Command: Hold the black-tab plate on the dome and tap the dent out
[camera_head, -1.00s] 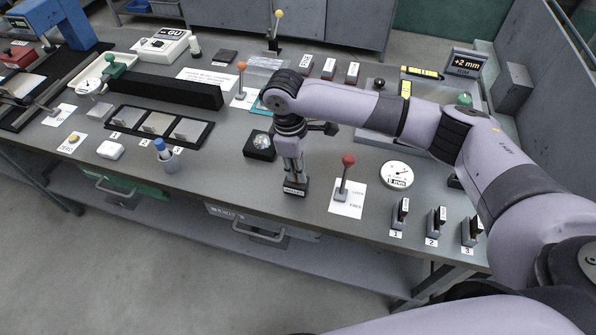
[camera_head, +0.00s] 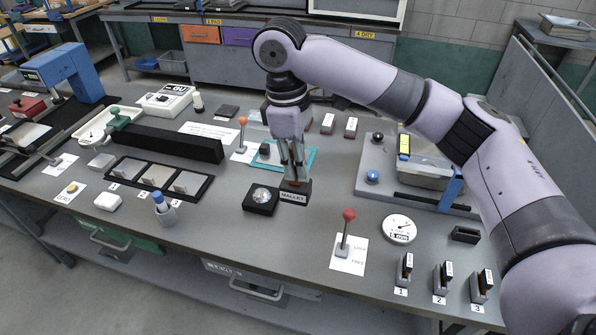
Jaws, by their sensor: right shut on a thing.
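My right gripper (camera_head: 293,165) comes down from the arm at the top and is shut on a dark block-shaped tool labelled like "MALLET" (camera_head: 293,197). The mallet is just right of a black block with a shiny silver dome (camera_head: 262,196); I cannot tell whether they touch or whether the mallet is raised. Flat grey plates (camera_head: 156,176) lie in a black numbered rack at left. Dark upright pieces stand in numbered holders (camera_head: 404,270) at right. I cannot make out which plate has a black tab. My left gripper is not in view.
A red-knobbed lever (camera_head: 347,222) on a white card and a round dial (camera_head: 398,229) stand at the front right. A long black bar (camera_head: 165,134) lies behind the rack. A teal frame (camera_head: 310,161) is behind the gripper. A fixture with a blue ball (camera_head: 372,177) is at right.

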